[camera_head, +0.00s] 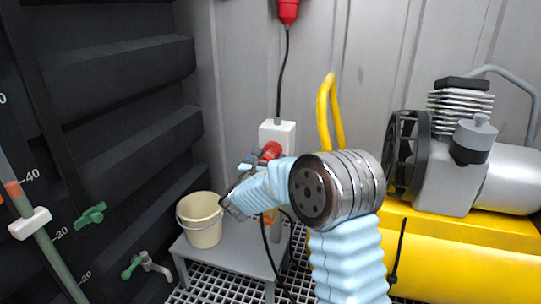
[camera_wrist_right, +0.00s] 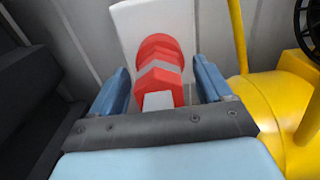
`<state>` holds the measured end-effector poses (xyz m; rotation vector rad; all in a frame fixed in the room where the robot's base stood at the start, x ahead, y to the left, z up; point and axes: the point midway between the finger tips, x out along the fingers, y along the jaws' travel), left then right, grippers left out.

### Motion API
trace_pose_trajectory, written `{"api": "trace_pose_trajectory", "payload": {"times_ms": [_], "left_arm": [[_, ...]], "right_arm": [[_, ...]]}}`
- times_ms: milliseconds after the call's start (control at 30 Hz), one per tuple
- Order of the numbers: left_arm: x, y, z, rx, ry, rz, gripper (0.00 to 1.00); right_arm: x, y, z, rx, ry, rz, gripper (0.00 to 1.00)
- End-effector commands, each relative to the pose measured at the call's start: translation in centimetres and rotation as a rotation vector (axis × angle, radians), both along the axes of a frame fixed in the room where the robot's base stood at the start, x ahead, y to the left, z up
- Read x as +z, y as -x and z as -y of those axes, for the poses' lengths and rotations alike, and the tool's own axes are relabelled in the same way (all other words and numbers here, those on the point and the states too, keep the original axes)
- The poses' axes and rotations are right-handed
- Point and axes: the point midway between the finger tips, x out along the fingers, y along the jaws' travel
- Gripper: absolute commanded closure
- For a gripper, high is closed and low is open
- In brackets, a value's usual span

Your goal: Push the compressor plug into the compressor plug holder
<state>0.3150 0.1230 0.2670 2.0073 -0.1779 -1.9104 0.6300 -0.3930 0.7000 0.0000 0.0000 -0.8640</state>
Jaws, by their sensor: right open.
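The red compressor plug (camera_head: 271,151) is at the front of a white box on the wall, which looks like the plug holder (camera_head: 278,132). In the right wrist view the plug (camera_wrist_right: 160,70) has a grey band and a pale rear end facing me, against the white holder (camera_wrist_right: 134,22). I cannot tell how deep it sits. My right gripper (camera_head: 256,164) is open, with one blue finger on each side of the plug; gaps show between fingers and plug. My right arm hides the area below. My left gripper is out of view.
A beige bucket (camera_head: 201,222) sits on a grey stand (camera_head: 233,256). A dark ribbed tank (camera_head: 110,120) fills the left.

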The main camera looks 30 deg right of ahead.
Motion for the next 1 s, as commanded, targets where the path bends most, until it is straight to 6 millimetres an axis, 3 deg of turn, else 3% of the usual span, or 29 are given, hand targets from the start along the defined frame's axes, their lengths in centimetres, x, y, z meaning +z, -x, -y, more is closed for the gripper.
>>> {"api": "trace_pose_trajectory", "payload": {"times_ms": [833,1000], "left_arm": [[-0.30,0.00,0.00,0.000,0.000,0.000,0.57],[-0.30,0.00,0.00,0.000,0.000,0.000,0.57]], "right_arm": [[0.01,0.00,0.00,0.000,0.000,0.000,0.21],[0.00,0.01,0.01,0.000,0.000,0.000,0.47]]}}
